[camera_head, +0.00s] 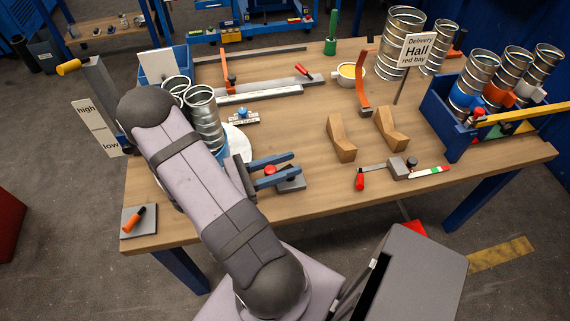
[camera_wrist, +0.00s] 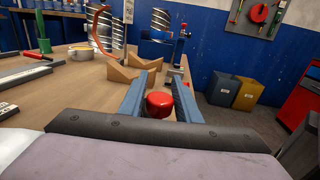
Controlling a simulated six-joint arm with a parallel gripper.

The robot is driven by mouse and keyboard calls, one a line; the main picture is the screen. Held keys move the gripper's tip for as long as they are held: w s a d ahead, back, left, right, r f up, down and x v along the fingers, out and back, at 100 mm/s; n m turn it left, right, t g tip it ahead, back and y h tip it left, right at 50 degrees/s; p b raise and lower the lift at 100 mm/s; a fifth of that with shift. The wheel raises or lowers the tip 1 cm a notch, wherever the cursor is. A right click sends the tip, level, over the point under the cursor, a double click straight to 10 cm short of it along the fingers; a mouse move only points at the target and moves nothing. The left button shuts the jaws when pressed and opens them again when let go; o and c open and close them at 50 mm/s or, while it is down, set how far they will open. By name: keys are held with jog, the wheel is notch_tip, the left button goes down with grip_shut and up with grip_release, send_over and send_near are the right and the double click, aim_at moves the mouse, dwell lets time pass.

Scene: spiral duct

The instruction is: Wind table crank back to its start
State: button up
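A crank-like part with an orange-yellow handle (camera_head: 69,67) sits at the top of a grey post (camera_head: 102,92) at the table's left edge, beside a sign (camera_head: 99,127) reading high and low. A second orange handle (camera_head: 136,216) lies on a grey plate at the near left corner. I cannot tell for certain which is the table crank. My gripper (camera_head: 297,164) is open, its two blue fingers apart, low over the near edge of the table. A red button (camera_wrist: 159,104) shows between the fingers in the wrist view (camera_wrist: 161,82); I cannot tell whether they touch it.
Silver spiral ducts (camera_head: 205,118) stand near my arm, which hides part of the left side. Wooden V-blocks (camera_head: 341,138), a red-handled lever (camera_head: 361,179) and an orange curved strip (camera_head: 362,87) are on the table (camera_head: 300,206). A blue crate (camera_head: 440,118) holds ducts at right.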

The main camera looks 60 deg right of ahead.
grip_shut()
jog(key=shift+w+m+g+y, duration=0.2)
jog(key=shift+m+g+y, duration=0.6)
jog(key=shift+g, duration=0.2)
jog(key=shift+o, duration=2.4)
grip_release()
jog(key=shift+r, duration=0.1)
notch_tip(320, 180, up, 10)
jog(key=p, duration=0.1)
